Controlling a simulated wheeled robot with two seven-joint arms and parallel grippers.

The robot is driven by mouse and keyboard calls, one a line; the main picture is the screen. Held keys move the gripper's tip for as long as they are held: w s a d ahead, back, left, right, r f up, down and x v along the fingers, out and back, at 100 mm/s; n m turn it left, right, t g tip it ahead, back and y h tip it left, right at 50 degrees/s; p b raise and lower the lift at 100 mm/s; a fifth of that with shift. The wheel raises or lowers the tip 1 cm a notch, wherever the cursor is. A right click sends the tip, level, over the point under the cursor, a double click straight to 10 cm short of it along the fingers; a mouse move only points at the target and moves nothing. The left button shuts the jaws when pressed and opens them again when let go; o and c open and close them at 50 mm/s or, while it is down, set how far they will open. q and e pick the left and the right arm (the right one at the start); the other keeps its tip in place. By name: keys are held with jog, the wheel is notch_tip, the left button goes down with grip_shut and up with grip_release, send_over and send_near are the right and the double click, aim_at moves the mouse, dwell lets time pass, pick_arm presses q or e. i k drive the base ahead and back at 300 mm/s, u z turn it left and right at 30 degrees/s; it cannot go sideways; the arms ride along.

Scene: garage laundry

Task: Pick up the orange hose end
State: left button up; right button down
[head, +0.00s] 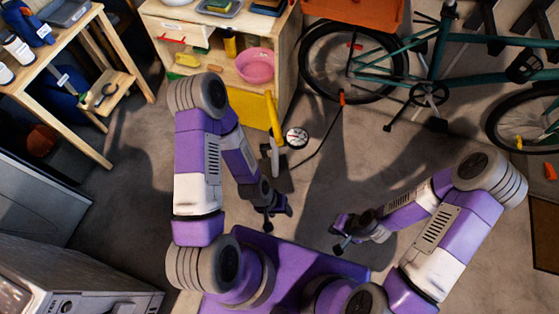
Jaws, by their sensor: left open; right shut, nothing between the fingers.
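The orange hose end (341,98) is at the lower edge of the bicycle's left wheel. A thin dark hose runs from it down to the floor pump (276,160), which has a yellow upper part and a round white gauge (297,138). My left gripper (270,222) is open, just below the pump's base in the picture and well apart from the hose end. My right gripper (339,250) is shut and empty, farther below the hose end. Neither gripper touches the hose. Whether the hose end touches the wheel is unclear.
The teal bicycle (425,75) stands at the upper right, with an orange bin (355,13) above its left wheel. A wooden cabinet (215,55) holds a pink bowl (255,66). The floor (340,165) between my grippers and the bicycle is largely clear.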

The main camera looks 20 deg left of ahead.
aim_at(341, 91)
jog(key=z, duration=1.4)
jog(key=i, duration=1.5)
jog(key=u, duration=3.1)
jog(key=i, duration=0.5)
jog(key=z, duration=0.05)
